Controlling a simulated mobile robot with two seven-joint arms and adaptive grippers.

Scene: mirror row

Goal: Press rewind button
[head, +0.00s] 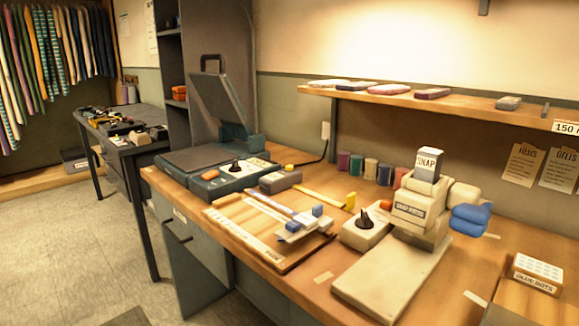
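No button that I can read as a rewind button shows. Several small controls stand on the workbench (322,279). A dark press machine with an open lid (222,100) has an orange button (210,174) and a black knob (236,165) on its front panel. A cream box (364,232) carries a black knob and a small red part. It stands left of a cream machine labelled SNAP (420,208). Neither of my grippers is in view.
A wooden board with a slider (262,228) lies on the bench front. A glue dots box (538,271) stands at the right. A wall shelf (450,104) overhangs the back. A cluttered side table (118,126) stands left; floor (80,235) is clear before it.

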